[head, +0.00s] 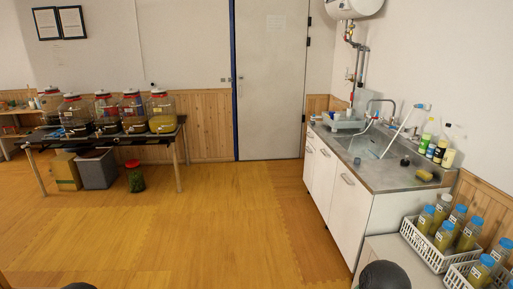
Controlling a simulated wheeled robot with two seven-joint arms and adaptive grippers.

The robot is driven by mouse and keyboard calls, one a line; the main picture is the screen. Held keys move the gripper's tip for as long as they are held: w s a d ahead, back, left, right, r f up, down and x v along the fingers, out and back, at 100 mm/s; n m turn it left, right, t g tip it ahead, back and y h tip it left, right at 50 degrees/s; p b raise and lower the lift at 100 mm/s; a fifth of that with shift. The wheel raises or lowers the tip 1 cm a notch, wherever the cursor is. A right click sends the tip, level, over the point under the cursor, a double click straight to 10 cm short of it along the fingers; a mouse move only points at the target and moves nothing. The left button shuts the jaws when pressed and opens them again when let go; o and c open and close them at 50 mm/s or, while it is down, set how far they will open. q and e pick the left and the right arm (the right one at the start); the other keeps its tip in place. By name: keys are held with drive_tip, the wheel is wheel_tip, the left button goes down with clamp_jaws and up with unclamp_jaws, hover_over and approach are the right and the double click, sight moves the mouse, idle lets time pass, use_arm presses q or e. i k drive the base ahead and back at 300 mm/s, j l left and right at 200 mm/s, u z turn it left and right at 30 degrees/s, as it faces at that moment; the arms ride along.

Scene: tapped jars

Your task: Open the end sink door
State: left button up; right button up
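The sink unit (372,160) stands along the right wall, with a steel top and a white cabinet below. Its front has several white doors in a row: a near door (346,205), a middle door (323,178) and a narrower far door (309,160). Each has a metal handle near its top; the near handle (347,179) is the clearest. All the doors look closed. Neither of my grippers is in view. Only dark rounded parts, probably of my arms, show at the bottom edge.
White baskets (429,249) of yellow-green bottles stand on a low surface at the near right. A table (103,139) with several large tapped jars stands at the left, with a box and bin below. The wooden floor (230,220) before the sink is clear.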

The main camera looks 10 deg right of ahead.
sight(352, 202)
drive_tip(key=i, duration=1)
drive_tip(key=i+j+z, duration=0.1)
drive_tip(key=i, duration=0.9)
